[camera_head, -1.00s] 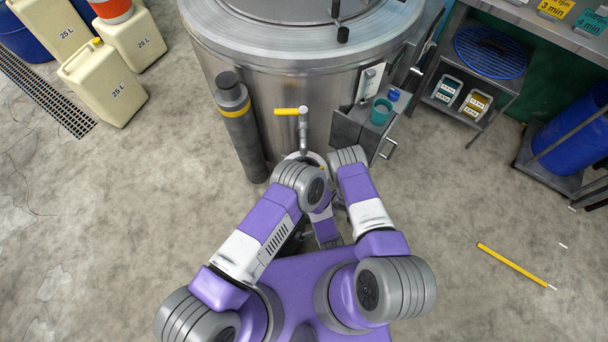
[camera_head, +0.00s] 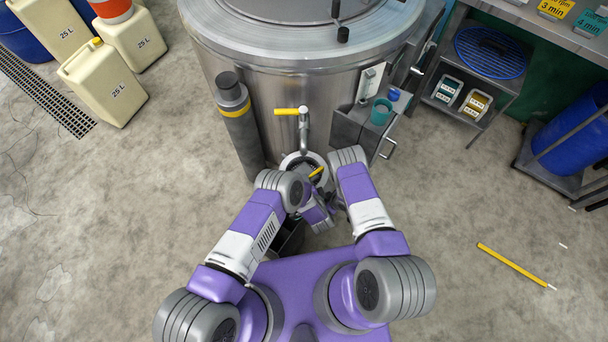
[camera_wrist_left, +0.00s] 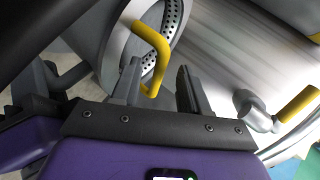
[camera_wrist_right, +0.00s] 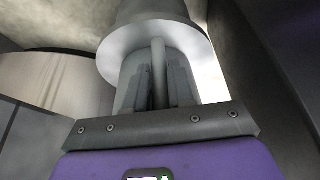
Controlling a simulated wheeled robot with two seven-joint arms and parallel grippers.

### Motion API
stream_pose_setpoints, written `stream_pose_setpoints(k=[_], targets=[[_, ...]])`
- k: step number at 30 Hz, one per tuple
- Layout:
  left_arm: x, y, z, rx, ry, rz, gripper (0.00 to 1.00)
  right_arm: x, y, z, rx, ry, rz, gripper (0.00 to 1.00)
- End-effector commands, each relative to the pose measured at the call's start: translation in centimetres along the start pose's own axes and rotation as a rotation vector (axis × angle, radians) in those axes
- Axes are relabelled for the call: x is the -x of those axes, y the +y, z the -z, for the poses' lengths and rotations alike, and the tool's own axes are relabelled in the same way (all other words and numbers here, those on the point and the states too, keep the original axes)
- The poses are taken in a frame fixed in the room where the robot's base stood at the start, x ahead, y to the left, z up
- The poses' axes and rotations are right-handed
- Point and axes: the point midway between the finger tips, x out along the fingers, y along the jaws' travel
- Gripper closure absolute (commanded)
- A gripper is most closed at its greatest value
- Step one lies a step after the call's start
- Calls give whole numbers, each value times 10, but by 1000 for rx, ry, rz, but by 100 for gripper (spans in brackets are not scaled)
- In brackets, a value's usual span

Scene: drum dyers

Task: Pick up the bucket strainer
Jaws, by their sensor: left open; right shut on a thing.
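The bucket strainer (camera_wrist_left: 174,16) is a perforated metal basket with a bent yellow handle (camera_wrist_left: 158,50). It sits inside a pale metal bucket (camera_wrist_left: 115,45) under the tap. In the head view the yellow handle (camera_head: 316,172) shows at the bucket's near rim. My left gripper (camera_wrist_left: 159,66) is open at the handle, whose lower end appears between or just beyond the fingers; contact cannot be told. My right gripper (camera_wrist_right: 158,74) is shut on an upright bar on the side of the bucket (camera_wrist_right: 150,45), below its wide rim. My arms partly hide the bucket in the head view.
A large steel drum (camera_head: 310,90) stands behind the bucket, with a yellow-handled tap (camera_head: 303,125). A yellow stick (camera_head: 512,264) lies on the open floor at right.

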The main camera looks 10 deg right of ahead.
Motion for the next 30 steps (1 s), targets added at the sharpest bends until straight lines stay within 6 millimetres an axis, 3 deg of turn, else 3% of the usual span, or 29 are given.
stream_pose_setpoints(k=[11, 19, 30], targets=[[-9, 0, 0, -2, 1, -1, 57, 0, 0, 1, 0, 2, 0, 100], [-9, 0, 0, -1, 1, -1, 99, 0, 0, 1, 0, 2, 0, 100], [-9, -1, 0, -1, 1, 1, 100, 0, 0, 1, 0, 2, 0, 100]])
